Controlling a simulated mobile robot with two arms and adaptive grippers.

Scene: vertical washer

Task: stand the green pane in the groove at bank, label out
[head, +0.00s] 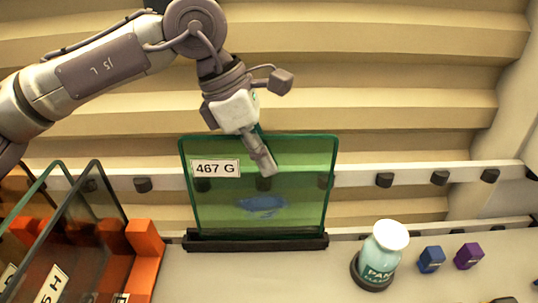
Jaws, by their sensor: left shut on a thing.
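The green pane (300,185) stands upright in the middle of the head view. Its white label, reading "467 G", faces me at the upper left, and a blue mark shows lower on the glass. Its bottom edge meets a long black grooved base (255,241); I cannot tell whether it is fully seated. My left gripper (262,160) comes down from above and is shut on the pane near the middle of its top edge. Its far finger is mostly hidden. My right gripper is not in view.
An orange rack (147,258) holding darker panes (85,235) stands at the left. A jar with a white lid (383,255), a blue block (431,259) and a purple block (468,256) stand at the right. A rail with black knobs runs behind the pane.

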